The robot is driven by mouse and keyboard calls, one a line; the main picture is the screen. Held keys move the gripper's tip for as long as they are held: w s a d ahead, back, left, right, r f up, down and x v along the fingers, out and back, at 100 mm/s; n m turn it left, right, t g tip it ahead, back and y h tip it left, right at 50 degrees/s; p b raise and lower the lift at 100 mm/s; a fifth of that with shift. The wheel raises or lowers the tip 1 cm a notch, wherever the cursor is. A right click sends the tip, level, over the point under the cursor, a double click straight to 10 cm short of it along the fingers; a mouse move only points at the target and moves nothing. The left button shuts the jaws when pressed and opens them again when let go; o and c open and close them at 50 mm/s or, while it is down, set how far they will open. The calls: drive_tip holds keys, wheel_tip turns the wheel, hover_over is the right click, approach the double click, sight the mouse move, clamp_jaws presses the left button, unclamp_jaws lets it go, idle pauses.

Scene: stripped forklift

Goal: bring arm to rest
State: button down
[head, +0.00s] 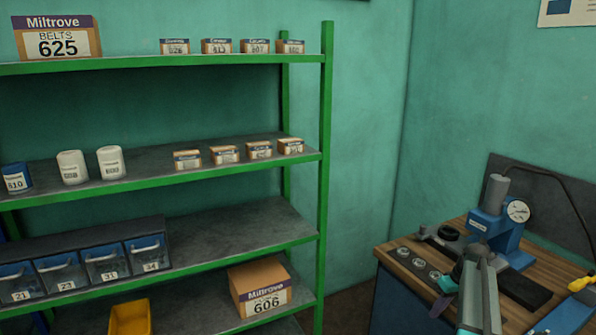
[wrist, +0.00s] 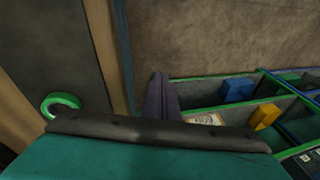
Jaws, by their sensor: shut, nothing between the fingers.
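My gripper (wrist: 158,80) shows in the wrist view as two dark fingers lying together, shut and empty. Part of my arm (head: 480,295) shows at the lower right of the head view, in front of the wooden-topped workbench (head: 540,285).
A green shelf rack (head: 322,180) with boxes and bins fills the left. A blue press with a dial gauge (head: 497,225) stands on the bench. The wrist view shows a green ring (wrist: 62,103), a blue item (wrist: 237,90) and a yellow item (wrist: 265,116).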

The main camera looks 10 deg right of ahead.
drive_tip(key=s+a+f+n+g+b, duration=0.15)
drive_tip(key=s+a+f, duration=0.25)
drive_tip(key=a+f, duration=0.6)
drive_tip(key=s+a+f+g+b, duration=0.15)
drive_tip(key=s+a+f, duration=0.25)
drive_tip(key=a+f, duration=0.6)
drive_tip(key=s+a+f+n+g, duration=0.15)
drive_tip(key=s+a+f, duration=0.25)
drive_tip(key=a+f, duration=0.6)
drive_tip(key=s+a+f+g+b, duration=0.2)
drive_tip(key=s+a+f, duration=0.3)
drive_tip(key=s+a, duration=0.65)
drive_tip(key=s+f+m+h, duration=0.1)
drive_tip(key=s+m, duration=0.1)
drive_tip(key=s, duration=0.5)
drive_tip(key=s+d+f+m+h, duration=0.1)
drive_tip(key=s+f+m, duration=0.1)
drive_tip(key=s, duration=0.5)
drive_tip(key=shift+s+d+m+g+h, duration=0.15)
drive_tip(key=shift+s+m+g+h, duration=0.25)
drive_tip(key=shift+m, duration=0.1)
drive_tip(key=shift+d, duration=0.1)
